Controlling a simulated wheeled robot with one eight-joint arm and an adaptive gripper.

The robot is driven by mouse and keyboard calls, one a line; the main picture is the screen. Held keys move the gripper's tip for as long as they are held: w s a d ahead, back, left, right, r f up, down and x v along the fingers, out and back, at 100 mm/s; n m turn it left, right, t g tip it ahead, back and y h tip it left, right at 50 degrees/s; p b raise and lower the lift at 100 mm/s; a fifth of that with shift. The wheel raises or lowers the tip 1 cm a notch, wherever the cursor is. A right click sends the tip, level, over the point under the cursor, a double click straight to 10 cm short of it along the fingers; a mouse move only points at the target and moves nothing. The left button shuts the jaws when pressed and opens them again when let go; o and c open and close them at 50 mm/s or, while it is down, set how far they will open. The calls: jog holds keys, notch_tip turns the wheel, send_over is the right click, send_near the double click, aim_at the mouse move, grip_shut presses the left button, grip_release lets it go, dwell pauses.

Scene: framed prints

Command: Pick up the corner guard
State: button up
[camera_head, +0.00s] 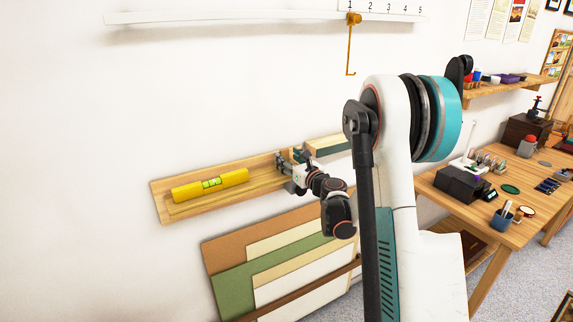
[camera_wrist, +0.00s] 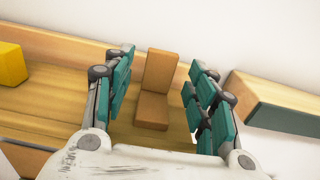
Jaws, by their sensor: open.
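The corner guard looks like a brown L-shaped piece (camera_wrist: 155,90), with one upright face and one flat face. It stands on the wooden wall shelf (camera_wrist: 45,102), near the shelf's back lip. My gripper (camera_wrist: 160,90) is open, with one teal-padded finger on each side of the brown piece. There is a visible gap between the piece and each finger in the wrist view. In the head view my gripper (camera_head: 287,165) is at the right part of the shelf, and the brown piece cannot be made out there.
A yellow spirit level (camera_head: 210,185) lies on the shelf to the left. A wood and dark green block (camera_wrist: 270,100) is close to the right finger. Boards (camera_head: 285,265) lean below the shelf. A workbench (camera_head: 450,205) with tools stands to the right.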

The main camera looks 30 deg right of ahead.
jog(key=shift+w, duration=1.3)
jog(key=c, duration=1)
jog(key=shift+r, duration=0.15)
